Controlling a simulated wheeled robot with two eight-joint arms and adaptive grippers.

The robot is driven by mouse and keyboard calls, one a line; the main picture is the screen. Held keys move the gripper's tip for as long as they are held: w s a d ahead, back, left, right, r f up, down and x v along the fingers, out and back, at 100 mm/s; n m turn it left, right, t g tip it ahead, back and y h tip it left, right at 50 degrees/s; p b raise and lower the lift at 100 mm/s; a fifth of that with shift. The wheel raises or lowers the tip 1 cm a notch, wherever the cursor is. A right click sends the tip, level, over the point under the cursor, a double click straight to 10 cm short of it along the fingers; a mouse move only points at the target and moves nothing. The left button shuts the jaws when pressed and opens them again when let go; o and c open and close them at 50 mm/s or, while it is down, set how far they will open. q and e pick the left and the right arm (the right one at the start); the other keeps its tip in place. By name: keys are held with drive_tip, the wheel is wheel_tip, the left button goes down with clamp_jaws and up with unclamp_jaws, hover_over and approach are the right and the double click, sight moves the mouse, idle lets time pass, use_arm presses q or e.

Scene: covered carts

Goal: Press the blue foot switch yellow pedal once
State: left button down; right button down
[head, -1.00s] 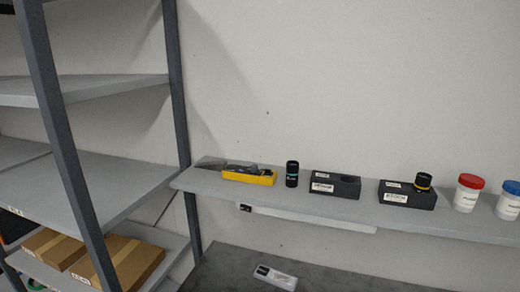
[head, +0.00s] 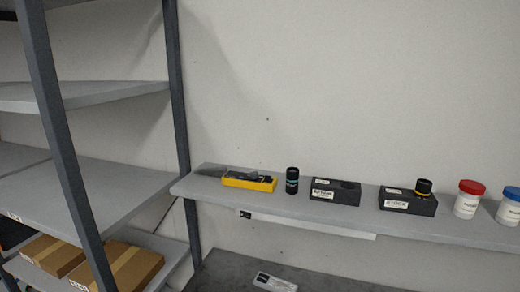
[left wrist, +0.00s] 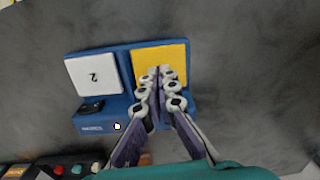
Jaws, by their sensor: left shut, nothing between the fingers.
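The blue foot switch (left wrist: 118,108) lies on a dark grey surface in the left wrist view. It has a white pedal (left wrist: 93,74) marked 2 on the left and a yellow pedal (left wrist: 148,56) on the right. My left gripper (left wrist: 164,74) is shut and empty, with its fingertips over the yellow pedal. I cannot tell whether they touch it. The fingers hide the lower part of the yellow pedal. The head view shows neither the foot switch nor a gripper.
A box with coloured buttons (left wrist: 60,169) is at the lower left of the wrist view. In the head view, a wall shelf (head: 300,205) bears a yellow tray (head: 249,183), dark blocks and jars. A rack (head: 105,200) with cardboard boxes stands at left.

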use_arm(q)
drive_tip(key=shift+f+b, duration=0.4)
drive_tip(key=shift+f, duration=0.1)
drive_tip(key=shift+r, duration=0.15)
idle(0.3)
drive_tip(key=shift+r+p, duration=2.25)
drive_tip(key=shift+r, duration=0.65)
wheel_tip(320, 180, up, 12)
drive_tip(key=s+a+f+n+t+b, duration=0.1)
drive_tip(key=s+a+f+t+b, duration=0.1)
drive_tip(key=a, duration=0.7)
drive_tip(key=s+a+f+n+t+b, duration=0.2)
drive_tip(key=a+f+t+b, duration=0.3)
drive_tip(key=a, duration=0.4)
drive_tip(key=shift+s+n+b, duration=0.3)
drive_tip(key=shift+s+b, duration=0.3)
drive_tip(key=shift+b, duration=0.15)
